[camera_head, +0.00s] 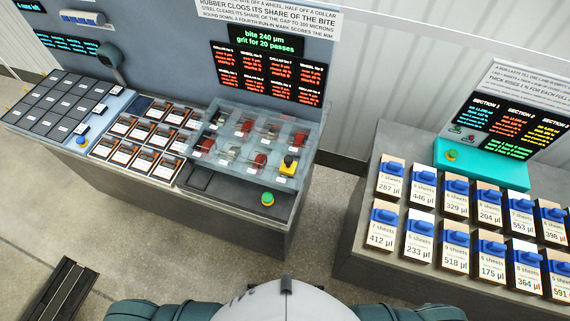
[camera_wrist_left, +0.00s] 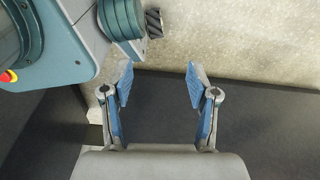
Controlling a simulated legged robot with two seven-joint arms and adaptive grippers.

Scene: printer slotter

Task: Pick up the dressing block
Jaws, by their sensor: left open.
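No object in view can be told for sure as the dressing block. One candidate is a small yellow block with a dark top (camera_head: 288,165) at the right end of the clear-walled tray (camera_head: 213,150) on the left bench. The tray also holds several small red, grey and dark pieces, too small to make out. My left gripper (camera_wrist_left: 158,85) is open and empty in the left wrist view, with blue pads spread wide and nothing between them. Neither gripper shows in the head view, only my upper arms at the bottom edge.
The left bench (camera_head: 232,222) carries dark panels (camera_head: 55,100), orange-edged cards (camera_head: 140,140) and a green button (camera_head: 267,199). The right bench (camera_head: 385,262) holds several blue-clipped labelled blocks (camera_head: 383,228) and a teal box (camera_head: 480,165). Floor (camera_head: 320,200) lies open between the benches.

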